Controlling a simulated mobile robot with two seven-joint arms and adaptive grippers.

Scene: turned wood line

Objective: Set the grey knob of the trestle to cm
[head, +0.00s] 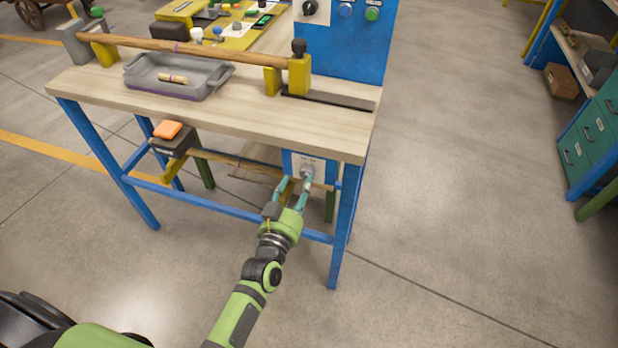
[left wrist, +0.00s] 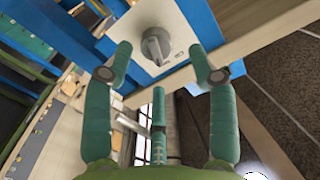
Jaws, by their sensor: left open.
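The grey knob (head: 307,171) sits on a pale plate on the blue panel under the wooden bench top. In the left wrist view the knob (left wrist: 156,46) is round with a raised grip bar, and small marks on the plate are too blurred to read. My left gripper (head: 294,184) is open in front of the panel, its teal fingers pointing at the knob. In the left wrist view the fingertips (left wrist: 160,55) stand apart on either side of the knob, with clear gaps. I cannot tell how far short of it they are. My right gripper is not in view.
The bench top (head: 230,115) overhangs the panel, and a blue leg (head: 343,230) stands just right of my gripper. A grey tray (head: 180,76) and a long wooden rod (head: 190,47) are on top. The floor right is clear.

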